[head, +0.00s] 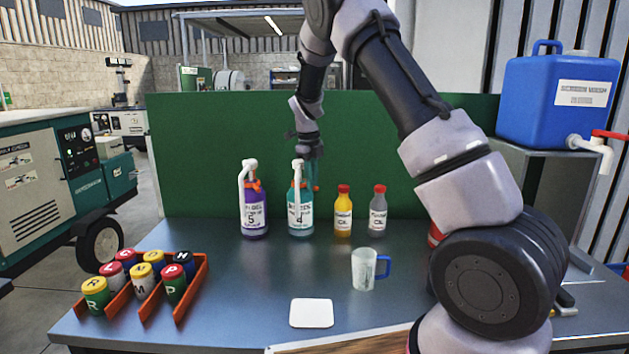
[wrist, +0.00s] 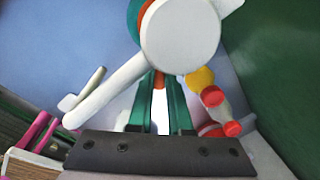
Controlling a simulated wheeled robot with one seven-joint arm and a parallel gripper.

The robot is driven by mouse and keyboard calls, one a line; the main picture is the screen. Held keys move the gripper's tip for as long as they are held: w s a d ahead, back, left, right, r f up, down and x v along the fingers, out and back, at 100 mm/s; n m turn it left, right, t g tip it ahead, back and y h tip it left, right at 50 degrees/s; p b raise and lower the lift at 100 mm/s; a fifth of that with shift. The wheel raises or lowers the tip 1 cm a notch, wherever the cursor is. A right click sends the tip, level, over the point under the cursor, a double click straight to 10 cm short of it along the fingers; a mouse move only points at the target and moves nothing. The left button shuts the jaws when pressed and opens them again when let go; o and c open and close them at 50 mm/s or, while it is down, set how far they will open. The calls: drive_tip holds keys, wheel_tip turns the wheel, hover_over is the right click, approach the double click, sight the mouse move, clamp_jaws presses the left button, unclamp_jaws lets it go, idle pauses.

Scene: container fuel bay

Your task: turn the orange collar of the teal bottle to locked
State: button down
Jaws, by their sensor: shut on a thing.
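The teal bottle (head: 300,218) stands upright on the grey bench, with a white pump head and spout on top. Its orange collar (head: 305,184) sits below the pump head. In the wrist view the white pump head (wrist: 180,36) covers much of the collar, and an orange part (wrist: 159,80) shows between the teal fingers. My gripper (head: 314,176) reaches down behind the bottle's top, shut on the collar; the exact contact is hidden. No lock mark can be read. A purple bottle (head: 254,212) with a similar white pump and orange collar stands just left.
Yellow (head: 343,216) and grey (head: 378,216) oil bottles with red caps stand close on the right. A green panel (head: 220,130) rises behind. A mug (head: 364,271), white pad (head: 311,313) and orange rack (head: 190,290) of cans are nearer.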

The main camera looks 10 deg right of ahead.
drive_tip(key=shift+a+r+m, duration=0.1)
drive_tip(key=shift+a+m, duration=0.15)
drive_tip(key=shift+m, duration=0.25)
drive_tip(key=shift+s, duration=0.1)
drive_tip(key=c, duration=0.8)
unclamp_jaws()
drive_tip(key=shift+c, duration=0.2)
